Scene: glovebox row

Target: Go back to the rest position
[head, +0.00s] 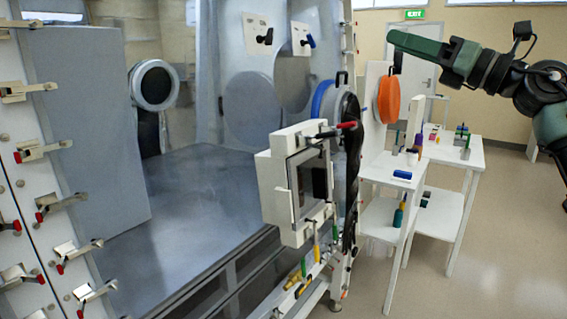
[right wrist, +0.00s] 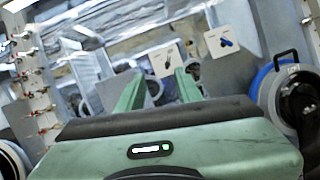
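My right gripper (head: 396,46) is raised at the upper right of the head view, its green fingers pointing left. In the right wrist view its two green fingers (right wrist: 159,90) stand apart with nothing between them, so it is open and empty. In the head view it appears in front of the exit door and above the orange disc, touching nothing that I can see. My left gripper is in neither view.
A glovebox chamber (head: 215,190) with its open front fills the left and middle. A white framed hatch (head: 283,190) juts out at its right end. White shelves (head: 385,215) with small bottles and tools stand to the right. Floor (head: 500,250) at the lower right is clear.

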